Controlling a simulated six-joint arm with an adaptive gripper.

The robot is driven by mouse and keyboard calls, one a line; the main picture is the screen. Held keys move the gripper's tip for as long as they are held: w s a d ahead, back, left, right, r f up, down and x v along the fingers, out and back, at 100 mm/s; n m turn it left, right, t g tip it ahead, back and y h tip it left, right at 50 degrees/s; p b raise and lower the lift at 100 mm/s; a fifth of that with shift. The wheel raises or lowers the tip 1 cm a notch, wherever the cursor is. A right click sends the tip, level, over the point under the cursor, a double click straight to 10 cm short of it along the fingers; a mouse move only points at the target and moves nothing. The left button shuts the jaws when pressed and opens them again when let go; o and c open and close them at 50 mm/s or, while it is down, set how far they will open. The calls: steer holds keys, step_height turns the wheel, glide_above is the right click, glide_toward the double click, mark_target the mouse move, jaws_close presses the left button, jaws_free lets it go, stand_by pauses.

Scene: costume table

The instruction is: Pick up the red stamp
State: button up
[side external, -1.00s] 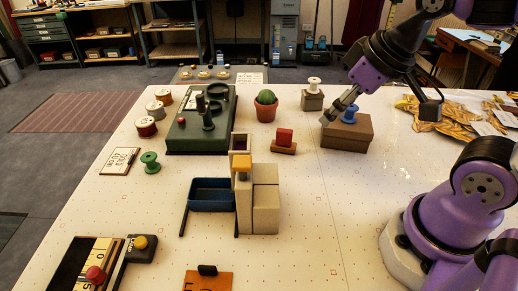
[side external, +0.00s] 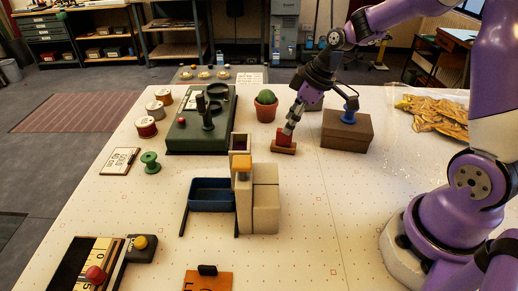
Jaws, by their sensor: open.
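The red stamp (side external: 283,138) stands on a small brown wooden base (side external: 284,149) near the middle back of the table. My gripper (side external: 289,128) is directly above the stamp and tilts down toward it. Its fingertips are at the stamp's upper right part and hide some of it. The fingers are open. At this size I cannot tell whether they touch the stamp.
A potted cactus (side external: 266,108) stands just behind and left. A green machine (side external: 195,132) is further left. Beige blocks (side external: 265,207) and a blue tray (side external: 211,193) stand in front.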

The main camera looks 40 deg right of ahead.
mark_target(284, 141)
steer(key=x, duration=0.4)
steer(key=shift+s+f, duration=0.1)
steer(key=shift+f, duration=0.3)
jaws_close()
